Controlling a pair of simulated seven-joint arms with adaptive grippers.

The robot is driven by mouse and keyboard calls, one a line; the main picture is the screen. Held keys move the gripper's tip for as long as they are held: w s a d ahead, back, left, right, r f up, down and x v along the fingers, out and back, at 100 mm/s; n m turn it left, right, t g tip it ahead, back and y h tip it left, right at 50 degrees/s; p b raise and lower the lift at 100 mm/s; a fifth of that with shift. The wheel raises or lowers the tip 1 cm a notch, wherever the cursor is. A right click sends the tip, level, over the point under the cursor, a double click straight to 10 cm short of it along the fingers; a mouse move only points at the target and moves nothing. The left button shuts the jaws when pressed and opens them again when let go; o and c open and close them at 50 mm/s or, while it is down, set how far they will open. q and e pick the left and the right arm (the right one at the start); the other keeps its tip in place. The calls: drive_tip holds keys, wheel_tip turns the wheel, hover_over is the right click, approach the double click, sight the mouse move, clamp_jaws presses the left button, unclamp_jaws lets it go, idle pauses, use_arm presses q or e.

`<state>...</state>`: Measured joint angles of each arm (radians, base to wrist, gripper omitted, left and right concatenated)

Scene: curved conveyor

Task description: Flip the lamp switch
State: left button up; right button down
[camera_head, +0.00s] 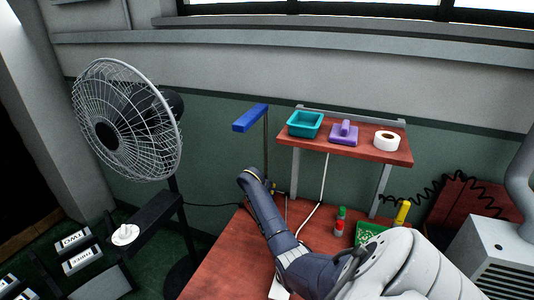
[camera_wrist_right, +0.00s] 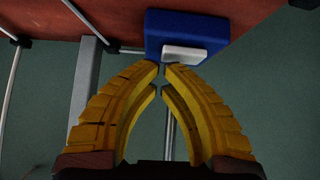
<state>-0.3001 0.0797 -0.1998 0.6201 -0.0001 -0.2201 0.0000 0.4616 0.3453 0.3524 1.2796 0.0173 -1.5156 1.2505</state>
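The lamp (camera_head: 249,118) is a blue bar on a thin pole at the back of the red table. Its lower part is hidden behind my right arm in the head view. The right wrist view shows a blue block (camera_wrist_right: 187,28), which looks like the lamp's base, against the red table. A white switch (camera_wrist_right: 185,53) is on its face. My right gripper (camera_wrist_right: 162,68) points at the block, yellow fingertips almost together and empty, just beside the switch's left end. I cannot tell whether they touch it. In the head view these fingers are hidden. My left gripper is not in view.
A raised red shelf (camera_head: 393,154) holds a teal bin (camera_head: 305,123), a purple object (camera_head: 344,134) and a white tape roll (camera_head: 387,140). Bottles (camera_head: 339,222) and a green tray (camera_head: 367,233) stand right of my arm. A fan (camera_head: 127,120) is at left. The table's left front is clear.

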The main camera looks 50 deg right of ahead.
drive_tip(key=shift+s+f+m+t+y, duration=0.2)
drive_tip(key=shift+f+m+t+y, duration=0.1)
drive_tip(key=shift+f+t, duration=0.3)
drive_tip(key=shift+w, duration=0.15)
drive_tip(key=shift+w+a+r, duration=0.2)
drive_tip(key=shift+w+r, duration=0.25)
drive_tip(key=shift+w, duration=0.15)
idle(0.3)
drive_tip(key=shift+r, duration=0.6)
drive_tip(key=r, duration=0.2)
drive_tip(key=shift+s+r, duration=0.2)
drive_tip(key=shift+r, duration=0.2)
drive_tip(key=v, duration=1)
drive_tip(key=shift+s, duration=0.35)
